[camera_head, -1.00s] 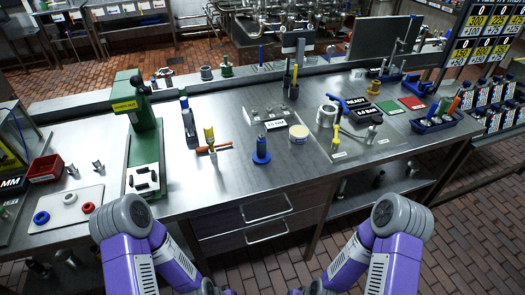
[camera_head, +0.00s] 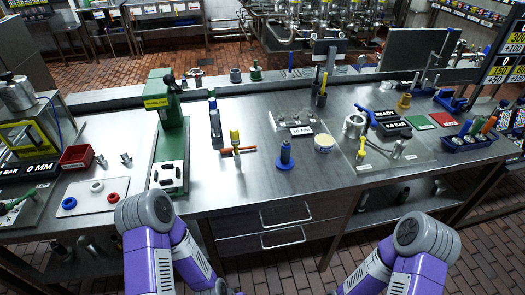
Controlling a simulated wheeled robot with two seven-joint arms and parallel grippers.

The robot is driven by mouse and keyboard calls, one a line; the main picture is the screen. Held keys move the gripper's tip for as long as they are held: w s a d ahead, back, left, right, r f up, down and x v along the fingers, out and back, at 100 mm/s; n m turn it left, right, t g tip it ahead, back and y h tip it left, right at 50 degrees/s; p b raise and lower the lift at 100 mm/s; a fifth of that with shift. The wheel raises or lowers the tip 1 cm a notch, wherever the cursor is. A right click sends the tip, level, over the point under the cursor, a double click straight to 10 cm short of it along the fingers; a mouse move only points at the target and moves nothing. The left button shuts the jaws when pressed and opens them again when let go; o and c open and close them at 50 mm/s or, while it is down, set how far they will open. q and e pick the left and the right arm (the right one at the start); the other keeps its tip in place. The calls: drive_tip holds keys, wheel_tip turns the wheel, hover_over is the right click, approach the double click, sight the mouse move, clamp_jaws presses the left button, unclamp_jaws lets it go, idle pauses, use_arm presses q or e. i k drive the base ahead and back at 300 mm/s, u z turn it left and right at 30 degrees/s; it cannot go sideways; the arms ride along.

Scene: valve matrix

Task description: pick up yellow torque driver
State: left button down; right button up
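An upright tool with a thick yellow handle (camera_head: 235,138) stands on the steel bench, left of centre. It looks like the yellow torque driver, though its lower end is too small to make out. An orange-handled tool (camera_head: 229,151) lies beside its foot. Another thin yellow handle (camera_head: 324,82) stands in a dark holder further back, and a small yellow piece (camera_head: 361,152) is on the plate at right. Both my purple arms show at the bottom edge, in front of the bench. Neither gripper is in view.
A green press (camera_head: 171,132) stands left of the yellow handle, with a dark block (camera_head: 215,126) between them. A blue post (camera_head: 285,156) and a cream round tub (camera_head: 324,142) stand to the right. The bench front (camera_head: 235,190) below the yellow handle is clear.

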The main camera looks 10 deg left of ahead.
sight(234, 130)
drive_tip(key=k, duration=0.5)
drive_tip(key=u, duration=1.25)
drive_tip(key=i, duration=1)
drive_tip(key=z, duration=1.6)
